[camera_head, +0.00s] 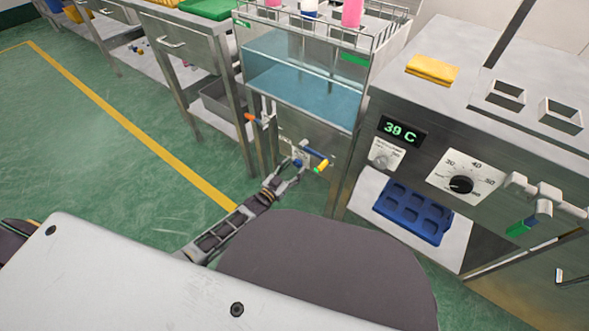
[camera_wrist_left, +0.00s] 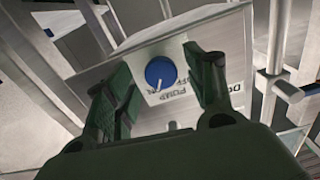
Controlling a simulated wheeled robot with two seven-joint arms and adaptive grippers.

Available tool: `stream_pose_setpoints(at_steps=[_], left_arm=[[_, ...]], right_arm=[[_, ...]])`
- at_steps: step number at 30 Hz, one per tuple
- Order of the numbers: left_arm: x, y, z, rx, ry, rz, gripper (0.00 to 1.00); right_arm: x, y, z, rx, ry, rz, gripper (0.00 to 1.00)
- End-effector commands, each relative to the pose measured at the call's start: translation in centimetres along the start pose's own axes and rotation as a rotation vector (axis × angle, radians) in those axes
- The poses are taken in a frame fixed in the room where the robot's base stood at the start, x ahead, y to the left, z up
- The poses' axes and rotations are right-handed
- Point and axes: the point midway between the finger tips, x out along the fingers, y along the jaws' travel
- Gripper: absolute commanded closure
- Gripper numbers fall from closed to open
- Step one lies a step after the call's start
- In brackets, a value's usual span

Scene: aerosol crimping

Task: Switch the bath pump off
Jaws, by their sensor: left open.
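The bath pump knob is a blue dial (camera_head: 297,163) on a pale plate low on the front of the water bath (camera_head: 300,90). In the left wrist view the knob (camera_wrist_left: 160,73) shows face-on, with a white pointer mark at its lower edge and upside-down lettering around it that includes OFF and what looks like PUMP. My left gripper (camera_head: 281,174) is open in front of the knob. Its two dark fingers (camera_wrist_left: 160,70) stand on either side of the knob, with gaps visible between them and it. My right gripper is not in view.
A valve handle with a yellow tip (camera_head: 321,165) sticks out just right of the knob. An orange handle (camera_head: 250,117) is to the left. A console with a 39 C display (camera_head: 402,131) and a black dial (camera_head: 461,184) stands right. Green floor is open at left.

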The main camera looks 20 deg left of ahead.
Motion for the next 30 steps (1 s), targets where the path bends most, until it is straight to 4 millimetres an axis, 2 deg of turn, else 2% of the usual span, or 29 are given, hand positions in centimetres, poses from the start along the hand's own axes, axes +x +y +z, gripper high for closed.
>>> stream_pose_setpoints(at_steps=[6, 16, 26, 27, 30], left_arm=[[0.98, -0.02, 0.01, 0.0, 0.0, 0.0, 0.46], [1.08, -0.02, -0.04, 0.0, 0.0, 0.0, 0.46], [1.07, -0.02, -0.04, 0.0, 0.0, 0.0, 0.88], [1.07, -0.02, -0.04, 0.0, 0.0, 0.0, 0.91], [1.07, -0.02, -0.05, -0.002, 0.0, 0.0, 0.91]], right_arm=[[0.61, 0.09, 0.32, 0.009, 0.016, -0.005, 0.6], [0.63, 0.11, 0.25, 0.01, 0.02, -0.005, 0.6], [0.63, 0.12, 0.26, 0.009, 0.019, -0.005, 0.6], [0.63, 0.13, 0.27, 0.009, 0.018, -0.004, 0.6], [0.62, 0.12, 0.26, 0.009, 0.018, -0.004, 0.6]])
